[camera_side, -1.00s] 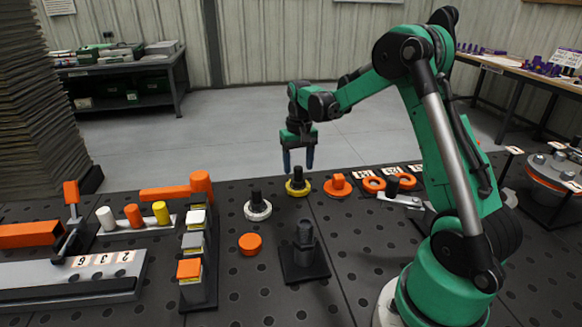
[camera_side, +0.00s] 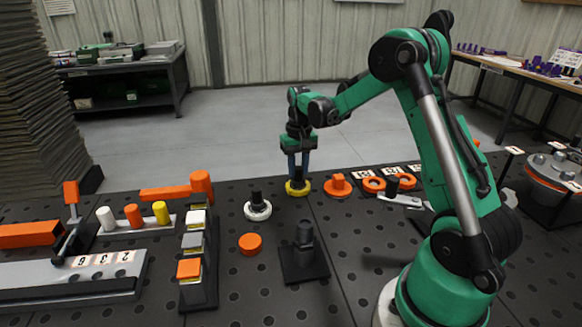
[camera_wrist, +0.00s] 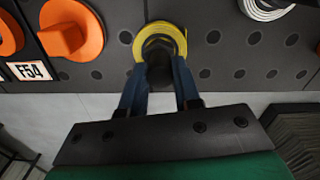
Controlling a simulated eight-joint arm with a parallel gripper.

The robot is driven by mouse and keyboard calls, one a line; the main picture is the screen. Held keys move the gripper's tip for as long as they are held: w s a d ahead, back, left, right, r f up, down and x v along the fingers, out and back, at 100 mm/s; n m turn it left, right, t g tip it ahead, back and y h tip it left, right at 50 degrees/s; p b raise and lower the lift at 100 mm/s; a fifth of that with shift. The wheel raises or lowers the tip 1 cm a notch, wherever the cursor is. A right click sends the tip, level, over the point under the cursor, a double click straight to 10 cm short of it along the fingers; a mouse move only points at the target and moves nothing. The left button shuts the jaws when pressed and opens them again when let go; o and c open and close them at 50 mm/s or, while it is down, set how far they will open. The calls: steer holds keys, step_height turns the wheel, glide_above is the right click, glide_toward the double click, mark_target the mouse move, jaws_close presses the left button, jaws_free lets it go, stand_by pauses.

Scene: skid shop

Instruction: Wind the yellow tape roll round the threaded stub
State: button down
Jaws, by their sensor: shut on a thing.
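The yellow tape roll (camera_side: 297,191) lies flat on the dark perforated table, with a black knob standing up from its middle. It also shows in the wrist view (camera_wrist: 160,30). My gripper (camera_side: 298,176) points straight down over it, with its blue fingers shut on the black knob (camera_wrist: 158,52). The roll still rests on the table. The dark threaded stub (camera_side: 304,236) stands upright on a square black base (camera_side: 303,268), nearer the camera than the roll. Nothing is around the stub.
A white roll (camera_side: 258,210) with a black knob is left of the yellow roll. An orange roll (camera_side: 337,188) with an orange grip is to the right. An orange cap (camera_side: 250,243) lies left of the stub. A block rack (camera_side: 197,290) stands further left.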

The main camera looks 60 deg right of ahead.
mark_target(298, 168)
steer(key=shift+r, duration=3)
steer(key=s+a+r+n, duration=0.2)
steer(key=s+a, duration=0.1)
steer(key=a, duration=0.5)
steer(key=s+a+r+n, duration=0.2)
steer(key=s+a+r, duration=0.1)
steer(key=a, duration=0.6)
steer(key=shift+s+a+r+n, duration=0.25)
steer(key=shift+s+r+n, duration=0.1)
steer(key=shift+s, duration=0.2)
steer(key=shift+f, duration=0.15)
steer(key=shift+s+f, duration=0.1)
steer(key=shift+f, duration=1.9)
